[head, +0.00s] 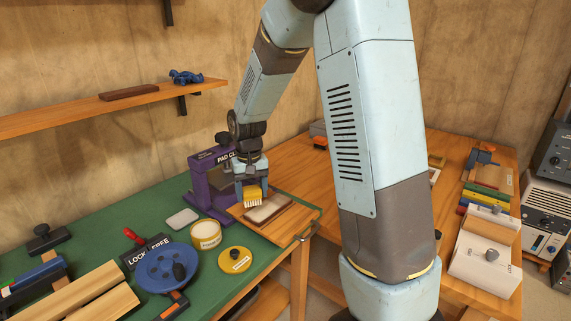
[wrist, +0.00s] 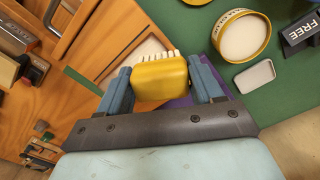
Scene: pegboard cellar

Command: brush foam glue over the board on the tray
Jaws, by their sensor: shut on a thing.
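My gripper (head: 252,187) is shut on a yellow brush (head: 252,195) with pale bristles. In the wrist view the brush (wrist: 160,82) sits between the two blue fingers. A wooden tray (head: 291,229) lies at the right end of the green bench top. On it is a board (head: 268,208) with a pale top and brown edges, partly hidden by the brush in the wrist view (wrist: 143,50). The bristles point down at the board's left end; I cannot tell whether they touch it. An open jar of cream-coloured glue (head: 206,235) stands left of the tray, its yellow lid (head: 235,260) apart in front.
A purple clamp stand (head: 206,185) rises close behind my gripper. A pale dish (head: 182,219), a blue disc (head: 166,268) and a "LOCK FREE" block (head: 146,251) stand to the left. A wooden table (head: 300,165) with boxes lies to the right.

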